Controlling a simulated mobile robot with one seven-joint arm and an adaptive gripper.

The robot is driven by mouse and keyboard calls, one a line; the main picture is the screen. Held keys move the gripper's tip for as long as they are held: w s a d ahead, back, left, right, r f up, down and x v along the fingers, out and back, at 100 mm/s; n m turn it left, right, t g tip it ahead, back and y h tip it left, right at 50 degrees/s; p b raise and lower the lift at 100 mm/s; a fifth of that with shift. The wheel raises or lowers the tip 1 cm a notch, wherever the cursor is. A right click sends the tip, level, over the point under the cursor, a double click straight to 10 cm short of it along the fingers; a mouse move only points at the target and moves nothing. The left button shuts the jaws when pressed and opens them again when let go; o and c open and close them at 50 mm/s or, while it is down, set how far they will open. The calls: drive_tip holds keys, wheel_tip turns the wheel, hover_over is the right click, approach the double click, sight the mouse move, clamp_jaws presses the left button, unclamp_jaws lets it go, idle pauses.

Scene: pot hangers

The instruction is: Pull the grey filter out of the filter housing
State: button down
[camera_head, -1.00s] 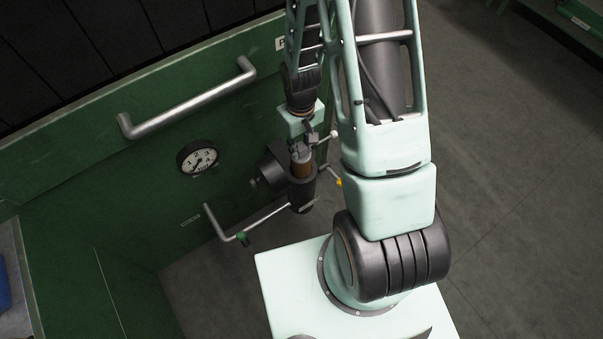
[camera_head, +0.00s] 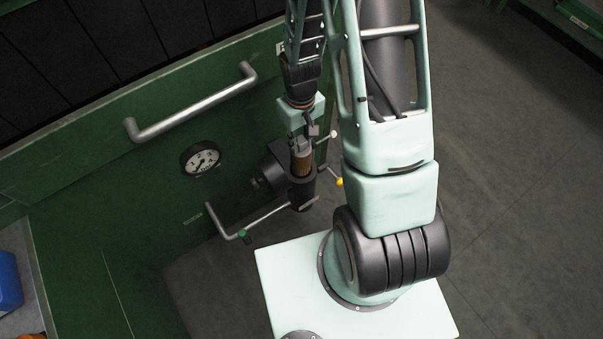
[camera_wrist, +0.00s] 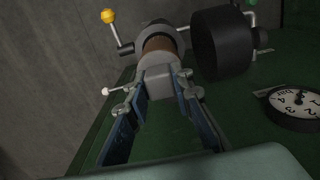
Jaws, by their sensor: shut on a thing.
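The filter (camera_head: 301,163) shows a grey top and a brown ribbed body. Its lower part sits inside the dark filter housing (camera_head: 302,191), and some of the brown body stands above the rim. My gripper (camera_head: 304,138) is above the housing, shut on the filter's grey top. In the wrist view, the two fingers of my gripper (camera_wrist: 158,97) hold the grey block of the filter (camera_wrist: 157,75) from both sides. The brown band shows beyond it, inside the ring of the housing (camera_wrist: 168,34). The filter's far end is hidden in the housing.
A green panel carries a gauge (camera_head: 201,159) left of the housing and a long metal handle (camera_head: 192,103) above it. A bent pipe (camera_head: 228,226) runs left from the housing. A yellow-knobbed lever (camera_head: 339,182) sits to its right.

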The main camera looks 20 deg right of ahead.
drive_tip(key=shift+r+p, duration=1)
drive_tip(key=shift+r, duration=0.5)
